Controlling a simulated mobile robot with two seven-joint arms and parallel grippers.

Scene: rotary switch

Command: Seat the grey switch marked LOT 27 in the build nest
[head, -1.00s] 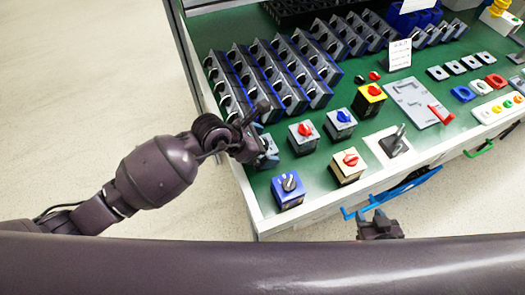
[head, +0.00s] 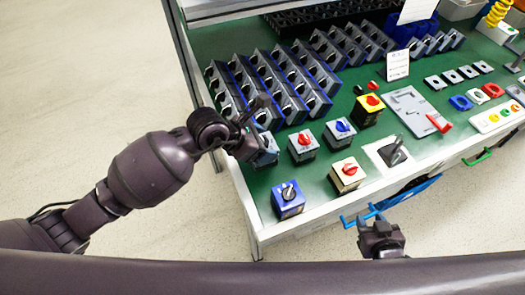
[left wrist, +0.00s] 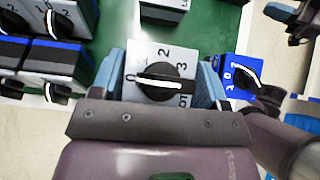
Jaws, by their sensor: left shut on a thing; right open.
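My left gripper (head: 258,148) is shut on a grey switch (left wrist: 163,72) with a black knob. In the left wrist view its face shows 1, 2, 3 and part of a mark reading "OT"; the rest is covered. The blue-grey fingers hold it on two sides above the bench's near left part. In the head view the switch (head: 268,155) is mostly hidden by the gripper. My right gripper (head: 381,240) is open and empty in front of the bench edge. No label identifies the build nest; a grey plate (head: 402,103) with cutouts and a red handle lies right of centre.
A blue switch (head: 288,203), grey switches with red (head: 303,148) and blue (head: 340,134) knobs, and a cream switch (head: 347,176) stand nearby. A black lever rises from a white plate (head: 376,150). Racks of switches (head: 270,85) fill the back left. Green bench top shows between them.

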